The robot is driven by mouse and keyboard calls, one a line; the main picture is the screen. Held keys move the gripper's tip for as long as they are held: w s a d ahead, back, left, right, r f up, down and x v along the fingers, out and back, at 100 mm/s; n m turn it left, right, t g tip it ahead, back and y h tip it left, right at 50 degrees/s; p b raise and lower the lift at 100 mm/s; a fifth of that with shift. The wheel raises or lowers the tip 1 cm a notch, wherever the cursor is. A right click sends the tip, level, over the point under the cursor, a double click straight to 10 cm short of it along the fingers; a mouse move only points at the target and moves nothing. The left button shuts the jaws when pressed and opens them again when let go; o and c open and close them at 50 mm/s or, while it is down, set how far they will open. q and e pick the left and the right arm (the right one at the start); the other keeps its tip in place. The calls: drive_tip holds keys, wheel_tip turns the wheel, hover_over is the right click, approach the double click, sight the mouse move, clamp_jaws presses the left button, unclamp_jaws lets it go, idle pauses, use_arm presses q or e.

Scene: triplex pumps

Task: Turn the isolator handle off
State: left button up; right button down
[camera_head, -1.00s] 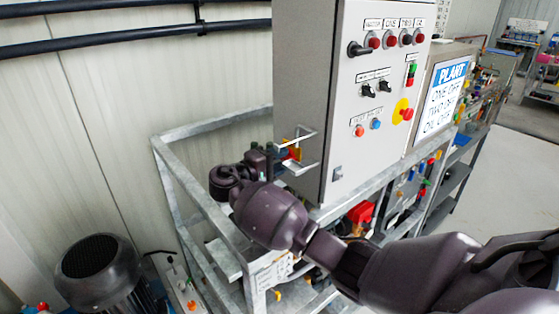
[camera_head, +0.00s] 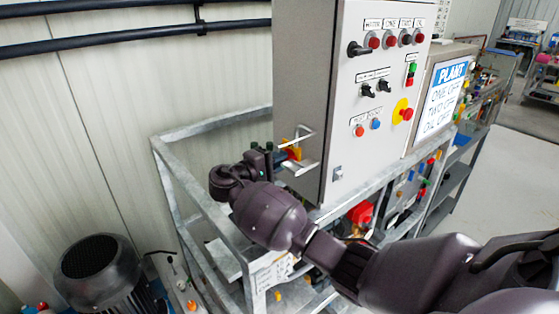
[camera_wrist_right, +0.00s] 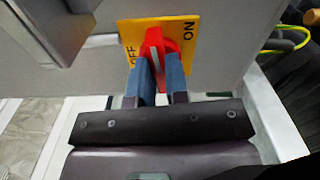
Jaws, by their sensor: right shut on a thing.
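The isolator handle (camera_wrist_right: 156,48) is red with a white stripe. It sits on a yellow plate (camera_wrist_right: 128,35) marked OFF on the left and ON on the right in the right wrist view. The stripe points mostly up the picture, between the two words, with a slight lean to the left. My right gripper (camera_wrist_right: 160,80) has its blue fingers shut on the handle, one on each side. In the head view, my right gripper (camera_head: 284,156) reaches the isolator (camera_head: 294,150) on the cabinet's left side. My left gripper is out of view.
Pale guard bars (camera_head: 304,168) stick out around the isolator. The grey cabinet (camera_head: 345,160) with buttons and switches stands on a metal frame (camera_head: 166,160). A dark motor (camera_head: 90,270) stands at the lower left. A PLANT sign (camera_head: 448,92) is at the right.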

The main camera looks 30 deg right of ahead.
drive_tip(key=shift+n, duration=8.5)
drive_tip(key=c, duration=1.1)
unclamp_jaws()
drive_tip(key=shift+a, duration=0.1)
drive_tip(key=a, duration=0.3)
drive_tip(key=a+b, duration=0.1)
drive_tip(key=a, duration=0.3)
drive_tip(key=s+a, duration=0.1)
drive_tip(key=a, duration=0.2)
drive_tip(key=shift+a, duration=0.35)
